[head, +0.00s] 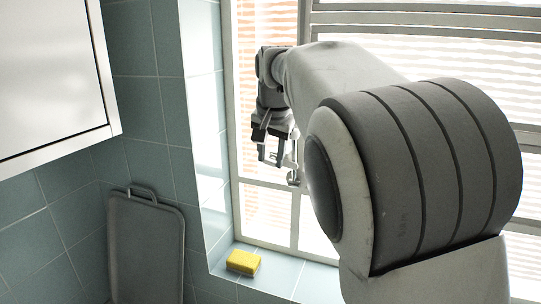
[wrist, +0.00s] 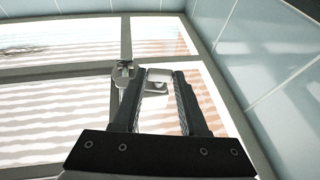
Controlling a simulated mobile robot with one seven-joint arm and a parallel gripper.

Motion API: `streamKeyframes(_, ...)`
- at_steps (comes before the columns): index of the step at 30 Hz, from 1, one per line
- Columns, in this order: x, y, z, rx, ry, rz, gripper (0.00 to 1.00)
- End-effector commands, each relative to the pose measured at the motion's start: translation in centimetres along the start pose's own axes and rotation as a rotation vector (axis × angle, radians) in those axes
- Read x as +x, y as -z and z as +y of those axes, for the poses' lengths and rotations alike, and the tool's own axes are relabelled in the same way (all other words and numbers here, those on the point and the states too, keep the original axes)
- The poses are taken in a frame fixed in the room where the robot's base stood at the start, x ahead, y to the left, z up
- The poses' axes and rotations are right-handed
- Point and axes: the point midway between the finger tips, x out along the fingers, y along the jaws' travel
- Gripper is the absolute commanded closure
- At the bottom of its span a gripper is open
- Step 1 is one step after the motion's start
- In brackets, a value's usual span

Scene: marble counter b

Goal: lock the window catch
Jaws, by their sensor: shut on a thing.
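The window catch (head: 293,177) is a small metal fitting on the window frame, beside my gripper (head: 270,158) in the head view. In the wrist view, its metal pivot part (wrist: 122,72) shows just left of the left fingertip. My gripper (wrist: 160,78) has its two dark fingers on either side of a pale piece of the catch and is shut on it. The fingers hide part of the catch, so its exact angle is hard to tell.
The window frame (head: 268,184) has bright slatted panes around the catch. A tiled wall (head: 205,110) stands close on the left. A yellow sponge (head: 243,262) lies on the sill below. A grey board (head: 146,245) leans at the lower left, under a white cabinet (head: 50,70).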

Motion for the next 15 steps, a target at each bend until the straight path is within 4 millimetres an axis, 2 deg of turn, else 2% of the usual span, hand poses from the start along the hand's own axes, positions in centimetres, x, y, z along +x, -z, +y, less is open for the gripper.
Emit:
streamKeyframes(5,-0.25,0.08,-0.18,-0.009,-0.021,-0.002,1.0)
streamKeyframes(15,-0.3,0.1,-0.65,-0.074,-0.176,-0.002,1.0)
